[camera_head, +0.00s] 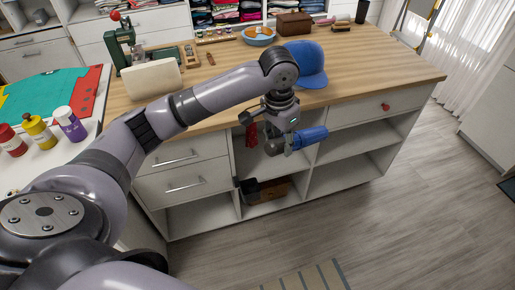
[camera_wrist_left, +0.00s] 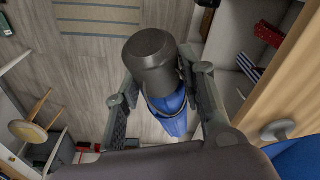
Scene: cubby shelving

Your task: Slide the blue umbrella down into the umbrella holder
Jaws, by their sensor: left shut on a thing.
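The blue umbrella (camera_head: 309,137) is folded and lies roughly level in my left gripper (camera_head: 284,139), in front of the island's open shelves. My left gripper is shut on it, and the blue part sticks out to the right. In the left wrist view, the umbrella's dark rounded end (camera_wrist_left: 150,58) and blue cloth (camera_wrist_left: 171,118) show between the two fingers of the left gripper (camera_wrist_left: 163,84). I cannot make out an umbrella holder in either view. My right gripper is not in view.
The wooden-topped island (camera_head: 380,75) has drawers and open cubbies. A blue cap (camera_head: 308,62) sits on its edge, just above my gripper. A brown box (camera_head: 268,190) lies in a low cubby. The floor (camera_head: 400,220) to the right is clear. The left wrist view shows a stool (camera_wrist_left: 28,131).

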